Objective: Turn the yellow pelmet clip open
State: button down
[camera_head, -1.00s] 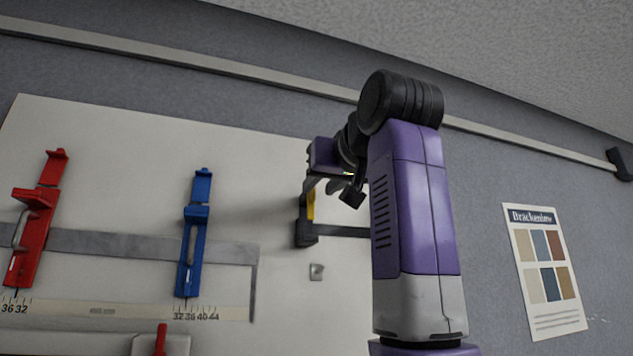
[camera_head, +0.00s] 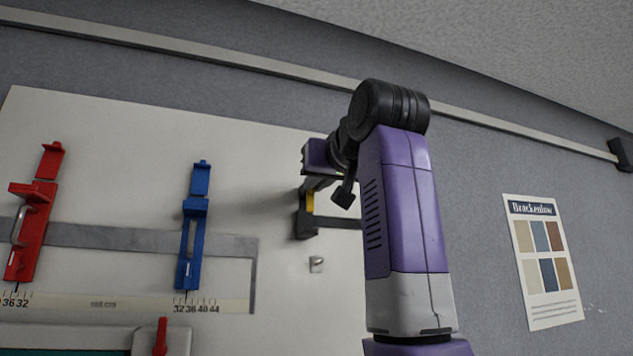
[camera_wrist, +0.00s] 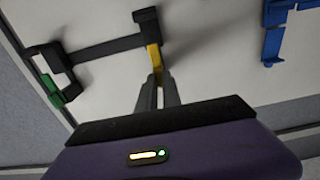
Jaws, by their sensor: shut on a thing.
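The yellow pelmet clip (camera_wrist: 154,57) sits at the end of a dark bar on the pale board. In the wrist view my gripper (camera_wrist: 158,82) has its two fingers close together on the clip's lower end, shut on it. In the head view a strip of the yellow clip (camera_head: 310,202) shows beside a dark bracket (camera_head: 304,226). My gripper (camera_head: 312,182) is just above it there, with its fingertips largely hidden. The clip's exact angle is hard to tell.
A blue clip (camera_head: 194,232) and a red clip (camera_head: 32,228) stand to the left on a grey rail. In the wrist view a green clip (camera_wrist: 51,91) is at the left. A small metal hook (camera_head: 316,264) is below the bracket. A colour chart (camera_head: 543,262) hangs right.

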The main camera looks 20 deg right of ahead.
jog(key=shift+r+m, duration=0.15)
jog(key=shift+m, duration=8.85)
jog(key=c, duration=1.5)
grip_release()
jog(key=shift+a, duration=0.1)
jog(key=shift+s, duration=0.1)
